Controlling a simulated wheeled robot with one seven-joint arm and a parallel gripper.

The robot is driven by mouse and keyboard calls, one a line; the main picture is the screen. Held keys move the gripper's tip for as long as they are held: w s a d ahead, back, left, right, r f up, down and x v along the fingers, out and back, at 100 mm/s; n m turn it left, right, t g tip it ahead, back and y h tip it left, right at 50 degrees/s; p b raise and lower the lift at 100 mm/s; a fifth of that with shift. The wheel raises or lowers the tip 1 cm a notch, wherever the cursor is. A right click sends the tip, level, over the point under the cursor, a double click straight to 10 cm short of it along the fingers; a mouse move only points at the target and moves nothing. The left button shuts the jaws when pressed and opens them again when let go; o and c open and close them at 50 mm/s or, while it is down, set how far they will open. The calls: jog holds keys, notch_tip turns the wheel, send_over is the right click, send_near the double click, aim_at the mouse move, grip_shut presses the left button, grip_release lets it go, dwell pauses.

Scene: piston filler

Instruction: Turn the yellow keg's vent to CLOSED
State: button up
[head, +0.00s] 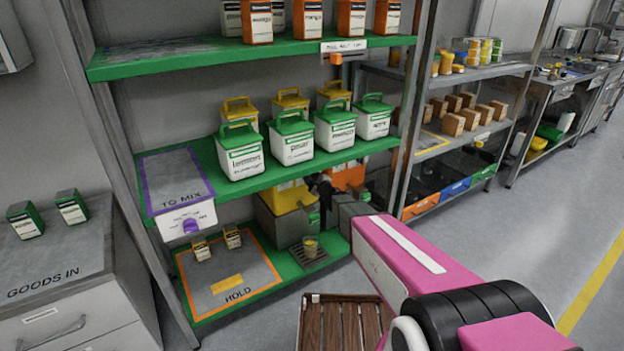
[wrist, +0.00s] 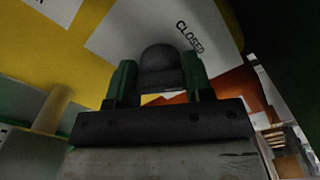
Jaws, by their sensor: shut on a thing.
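The yellow keg (head: 287,197) stands on the lower green shelf in the head view, partly hidden by the shelf above. In the wrist view its yellow body (wrist: 55,65) fills the upper left, with a pale label plate (wrist: 125,35) printed CLOSED. My gripper (wrist: 160,82) has its green fingers on both sides of a dark, rounded vent knob (wrist: 160,58) and is shut on it. The word CLOSED lies above and right of the knob. I cannot tell which way the vent points. In the head view my gripper (head: 323,187) is small and dark beside the keg.
An orange keg (head: 349,177) stands right of the yellow one. A small yellow cup (head: 310,246) sits on a drip grate below. White tubs with green lids (head: 293,140) crowd the shelf above. The HOLD mat (head: 210,297) lies left.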

jog(key=n, duration=0.6)
jog(key=shift+f, duration=0.15)
dwell(0.6)
jog(key=o, duration=0.9)
jog(key=shift+s, duration=0.15)
jog(key=v, duration=1)
jog(key=shift+s+d, duration=0.2)
jog(key=shift+d, duration=0.05)
